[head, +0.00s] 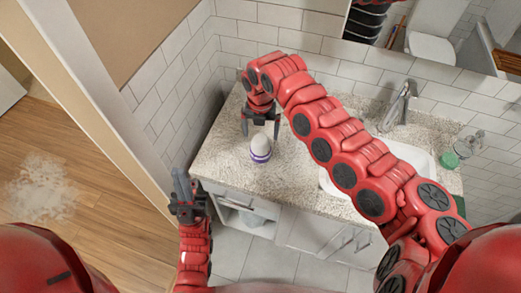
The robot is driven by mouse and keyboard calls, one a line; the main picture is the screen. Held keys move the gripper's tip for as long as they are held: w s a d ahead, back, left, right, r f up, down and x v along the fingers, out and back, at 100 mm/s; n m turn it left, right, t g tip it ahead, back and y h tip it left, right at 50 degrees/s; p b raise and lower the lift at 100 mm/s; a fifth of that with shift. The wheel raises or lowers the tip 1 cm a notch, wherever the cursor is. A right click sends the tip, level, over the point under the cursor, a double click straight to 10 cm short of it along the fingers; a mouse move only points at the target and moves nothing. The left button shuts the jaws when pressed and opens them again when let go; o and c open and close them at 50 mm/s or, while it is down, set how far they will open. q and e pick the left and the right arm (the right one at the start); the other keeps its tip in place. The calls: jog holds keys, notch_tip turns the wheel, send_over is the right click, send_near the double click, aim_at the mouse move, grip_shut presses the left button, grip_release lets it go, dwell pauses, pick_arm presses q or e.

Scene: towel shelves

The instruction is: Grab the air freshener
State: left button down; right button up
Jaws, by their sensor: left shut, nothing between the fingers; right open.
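The air freshener (260,149), a white rounded thing with a purple band low on it, stands upright on the speckled countertop (222,165). My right gripper (260,132) reaches in from the right over the counter and points down. It is open and empty, its two fingers spread, just above the air freshener in the picture, on its far side. I cannot tell how high the fingertips are over the counter. My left gripper (180,174) is shut and empty, in front of the counter's left end.
A white sink (411,158) with a metal faucet (397,105) is set in the counter to the right, partly behind my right arm. A green bottle (449,160) stands near the sink's right side. Tiled walls and a mirror (440,30) bound the counter. A cabinet door below stands open.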

aim_at(260, 137)
notch_tip(260, 137, down, 4)
jog(key=shift+a+r+p, duration=0.1)
jog(key=shift+r+p, duration=0.15)
jog(key=shift+p, duration=0.3)
notch_tip(260, 137, down, 4)
jog(key=p, duration=0.2)
jog(key=shift+s+f+p, duration=0.15)
jog(key=shift+f+p, duration=0.1)
jog(key=shift+p, duration=0.05)
jog(key=shift+f, duration=0.5)
jog(key=c, duration=1.5)
jog(key=shift+r, duration=0.15)
